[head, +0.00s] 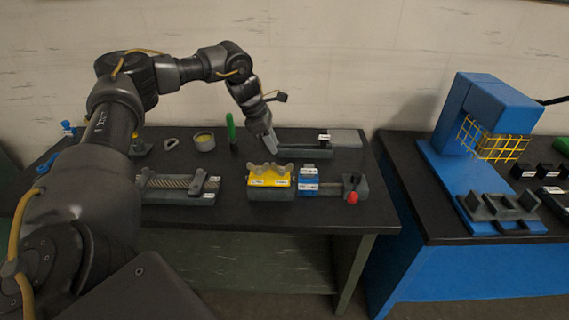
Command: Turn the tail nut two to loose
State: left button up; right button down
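A yellow block (262,180) with grey wing-shaped nuts (284,169) on top sits on a dark base near the front of the black bench. Its white labels are too small to read, so I cannot tell which nut is tail nut two. A blue block (308,181) and a slide with a red knob (351,197) adjoin it on the right. My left gripper (271,148) points down just behind the yellow block, apart from the nuts as far as I can see. Its fingers are too small to tell open or shut. My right gripper is out of view.
A chain fixture (178,184) with a dark lever lies left of the yellow block. A green-handled tool (231,128), a round cup (204,141) and a long grey tray (318,152) stand behind. A blue machine with a yellow guard (497,146) stands on the right-hand bench.

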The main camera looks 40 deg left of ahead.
aim_at(284, 164)
pick_arm(q)
jog(key=p+x, duration=0.2)
jog(key=x, duration=0.7)
jog(key=shift+f, duration=0.3)
grip_shut()
